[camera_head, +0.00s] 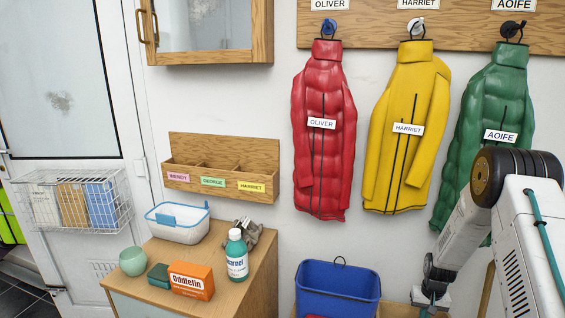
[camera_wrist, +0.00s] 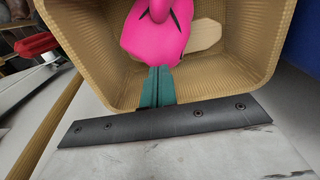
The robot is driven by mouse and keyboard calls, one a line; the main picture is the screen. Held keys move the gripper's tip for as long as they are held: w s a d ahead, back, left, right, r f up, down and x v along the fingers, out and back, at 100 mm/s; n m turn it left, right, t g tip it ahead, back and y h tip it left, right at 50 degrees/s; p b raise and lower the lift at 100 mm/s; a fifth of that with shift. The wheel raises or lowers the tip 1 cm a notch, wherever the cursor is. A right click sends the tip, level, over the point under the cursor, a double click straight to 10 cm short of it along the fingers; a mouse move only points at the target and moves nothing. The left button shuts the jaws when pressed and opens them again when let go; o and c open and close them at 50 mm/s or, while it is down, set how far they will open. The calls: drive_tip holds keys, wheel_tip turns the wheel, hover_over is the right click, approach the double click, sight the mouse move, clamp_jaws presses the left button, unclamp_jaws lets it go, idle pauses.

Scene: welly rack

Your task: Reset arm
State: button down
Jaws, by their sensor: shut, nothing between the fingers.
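My gripper (camera_wrist: 160,70) shows in the wrist view as two teal fingers pressed together, with nothing between them. The fingers point into the mouth of a tan woven-looking basket (camera_wrist: 262,50). A bright pink object (camera_wrist: 155,40) with dark marks lies in the basket just beyond the fingertips; I cannot tell whether they touch. A beige rounded piece (camera_wrist: 204,36) lies beside it. In the head view my arm reaches down at the lower right, and my fingers cannot be made out there.
A blue bin (camera_head: 338,292) stands left of my arm. Red, yellow and green coats (camera_head: 322,165) hang on the wall behind. A wooden cabinet (camera_head: 255,270) at left holds a white basin (camera_head: 178,230), a teal bottle (camera_head: 237,256) and an orange box (camera_head: 191,281).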

drive_tip(key=shift+s+f, duration=0.1)
drive_tip(key=shift+s, duration=0.15)
drive_tip(key=shift+g+y, duration=0.4)
drive_tip(key=shift+g, duration=0.5)
drive_tip(key=s+a, duration=0.1)
drive_tip(key=s, duration=0.2)
drive_tip(key=s+a+r, duration=0.1)
drive_tip(key=s, duration=0.1)
drive_tip(key=shift+a+r, duration=0.1)
drive_tip(key=shift+a, duration=0.2)
drive_tip(key=s+a+r+g, duration=0.1)
drive_tip(key=s+a+r, duration=0.25)
drive_tip(key=r, duration=0.65)
drive_tip(key=s+a+r, duration=0.3)
drive_tip(key=s+r, duration=0.1)
drive_tip(key=r, duration=0.6)
drive_tip(key=s+a+r+n+t, duration=0.1)
drive_tip(key=s+a+r, duration=0.4)
drive_tip(key=s+r, duration=0.7)
drive_tip(key=s+a+r+n+t, duration=0.2)
drive_tip(key=s+a+r, duration=0.4)
drive_tip(key=s+r, duration=0.6)
drive_tip(key=shift+r+t+h, duration=0.4)
drive_tip(key=shift+r+t, duration=0.2)
drive_tip(key=shift+t, duration=0.1)
